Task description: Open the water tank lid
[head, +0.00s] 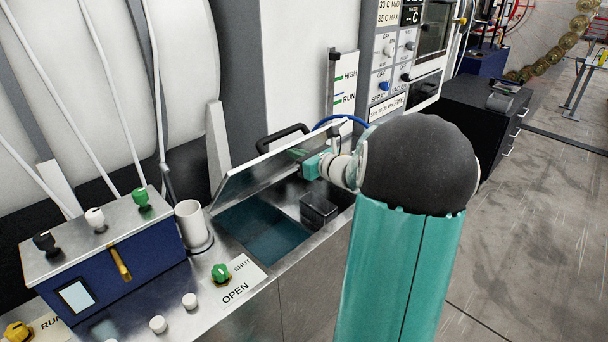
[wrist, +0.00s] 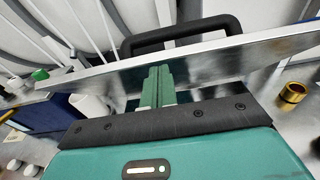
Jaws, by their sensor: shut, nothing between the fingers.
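The water tank lid (head: 258,176) is a metal plate with a black handle (head: 285,135) on its upper face. It stands tilted up, hinged toward the back, and the tank opening (head: 270,232) with blue-green water shows below it. My gripper (head: 312,165) is at the lid's right part, at its underside or edge. In the wrist view, my gripper's fingers (wrist: 157,84) are together and empty, close under the lid's edge (wrist: 180,58). The handle (wrist: 182,34) rises beyond that edge. Whether the fingers touch the lid cannot be told.
A dark box (head: 318,209) sits inside the tank at the right. A white cylinder (head: 193,225) and a blue control box (head: 105,265) with knobs stand to the left. A green knob (head: 221,272) sits by the SHUT/OPEN label. A level gauge (head: 343,88) and control panel stand behind.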

